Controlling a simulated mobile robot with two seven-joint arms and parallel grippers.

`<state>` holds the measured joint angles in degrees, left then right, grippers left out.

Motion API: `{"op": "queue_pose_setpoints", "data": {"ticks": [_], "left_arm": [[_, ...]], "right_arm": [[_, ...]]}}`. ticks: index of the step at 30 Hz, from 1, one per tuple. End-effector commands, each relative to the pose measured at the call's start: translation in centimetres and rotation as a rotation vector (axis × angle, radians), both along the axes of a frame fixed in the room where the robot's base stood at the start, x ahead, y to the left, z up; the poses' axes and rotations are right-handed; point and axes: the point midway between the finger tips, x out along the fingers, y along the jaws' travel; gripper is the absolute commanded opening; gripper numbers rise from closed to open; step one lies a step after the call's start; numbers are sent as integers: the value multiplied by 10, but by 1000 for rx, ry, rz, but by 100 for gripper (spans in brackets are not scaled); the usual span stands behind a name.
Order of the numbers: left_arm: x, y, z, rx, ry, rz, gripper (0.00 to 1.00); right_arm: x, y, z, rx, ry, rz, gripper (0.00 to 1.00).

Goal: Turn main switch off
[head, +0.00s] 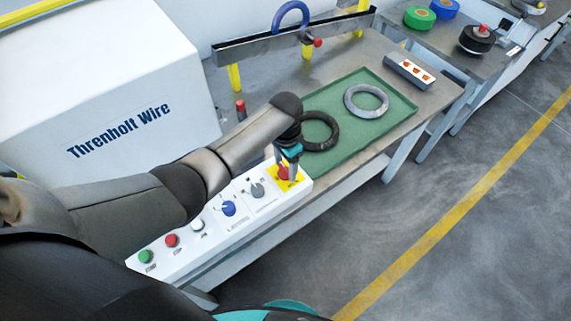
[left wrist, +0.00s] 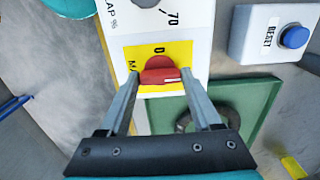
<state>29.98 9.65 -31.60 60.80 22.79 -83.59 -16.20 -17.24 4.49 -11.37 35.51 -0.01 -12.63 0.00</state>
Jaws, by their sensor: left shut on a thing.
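The main switch is a red rotary knob (head: 283,173) on a yellow plate at the right end of a white control panel (head: 262,210). In the left wrist view the knob (left wrist: 160,70) sits between my fingers, with a "0" printed above it and a partly hidden "M" to its left. A small white mark shows on the knob's lower right. My left gripper (head: 288,170) reaches down onto the panel and is shut on the red knob; its fingers also show in the left wrist view (left wrist: 160,85). My right gripper is not in view.
The panel also carries a blue knob (head: 228,208), a grey knob (head: 257,190), and green (head: 146,256), red (head: 171,240) and white buttons. A green tray (head: 400,108) beside it holds a dark ring (head: 336,131) and a grey ring (head: 353,91). A large white cabinet (head: 110,90) stands left.

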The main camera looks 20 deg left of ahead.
Motion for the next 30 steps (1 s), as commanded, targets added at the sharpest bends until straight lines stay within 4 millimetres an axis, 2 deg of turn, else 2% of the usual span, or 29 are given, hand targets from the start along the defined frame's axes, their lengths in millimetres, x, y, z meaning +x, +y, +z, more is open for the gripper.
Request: {"op": "queue_pose_setpoints", "data": {"ticks": [1,6,17,30], "left_arm": [[0,0,0,-1,1,0,28],[0,0,0,-1,1,0,9],[-1,0,1,0,3,65,9],[-1,-1,3,-2,4,415,9]], "right_arm": [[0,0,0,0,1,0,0],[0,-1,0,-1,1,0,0],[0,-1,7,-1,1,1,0],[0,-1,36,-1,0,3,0]]}}
